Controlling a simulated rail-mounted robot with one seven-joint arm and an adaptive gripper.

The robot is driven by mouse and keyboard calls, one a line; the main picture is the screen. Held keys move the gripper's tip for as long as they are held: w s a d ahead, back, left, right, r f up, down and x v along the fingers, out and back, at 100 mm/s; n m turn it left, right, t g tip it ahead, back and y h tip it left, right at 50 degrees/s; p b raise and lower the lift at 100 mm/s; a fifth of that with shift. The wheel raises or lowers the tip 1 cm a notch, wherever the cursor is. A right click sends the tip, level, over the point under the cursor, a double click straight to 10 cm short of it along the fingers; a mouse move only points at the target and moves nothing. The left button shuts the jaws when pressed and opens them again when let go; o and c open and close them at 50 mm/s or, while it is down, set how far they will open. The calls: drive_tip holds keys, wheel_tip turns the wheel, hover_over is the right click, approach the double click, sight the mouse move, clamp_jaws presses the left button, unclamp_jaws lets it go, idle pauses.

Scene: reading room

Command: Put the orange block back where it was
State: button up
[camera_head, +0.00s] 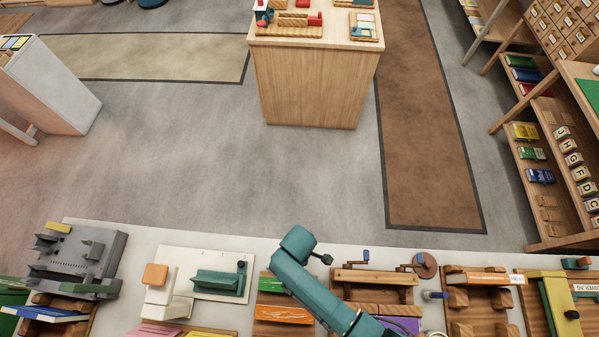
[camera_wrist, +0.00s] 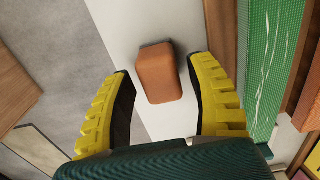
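An orange-brown block (camera_wrist: 160,74) with rounded edges shows in the wrist view on a white surface. My gripper (camera_wrist: 157,70) is open, with one yellow-backed finger on each side of the block and a gap at both sides. I cannot tell whether the fingertips are level with the block or above it. In the head view my arm hides the fingers and this spot. A lighter orange block (camera_head: 156,274) also shows in the head view, on top of a white stand at the table's left.
The white table (camera_head: 235,240) has its far edge near my arm, with grey floor beyond. A green textured piece (camera_wrist: 272,65) is right of the block in the wrist view. A grey model (camera_head: 80,255), a teal device (camera_head: 218,281) and a wooden crank frame (camera_head: 375,277) stand nearby.

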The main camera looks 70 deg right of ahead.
wheel_tip(320, 180, up, 12)
drive_tip(key=p, duration=0.2)
drive_tip(key=w+a+r+m+t+h, duration=0.1)
drive_tip(key=w+r+t, duration=0.5)
drive_tip(key=w+r, duration=0.65)
drive_tip(key=w+a+r+m+t+h, duration=0.1)
drive_tip(key=w+r+t, duration=0.65)
drive_tip(key=r, duration=0.85)
drive_tip(key=a+r+t, duration=0.2)
drive_tip(key=r+t, duration=0.1)
drive_tip(key=r, duration=0.7)
drive_tip(key=s+a+r+m+t+y, duration=0.1)
drive_tip(key=a+r+t, duration=0.1)
drive_tip(key=r, duration=0.8)
drive_tip(key=s+a+r+t, duration=0.1)
drive_tip(key=a+r+t, duration=0.2)
drive_tip(key=r, duration=0.7)
drive_tip(key=shift+s+a+r+t+y, duration=0.25)
drive_tip(key=shift+r+t+y, duration=0.05)
drive_tip(key=shift+t, duration=0.05)
wheel_tip(320, 180, up, 12)
drive_tip(key=p, duration=1.1)
drive_tip(key=shift+m+p, duration=0.3)
drive_tip(key=shift+p, duration=0.1)
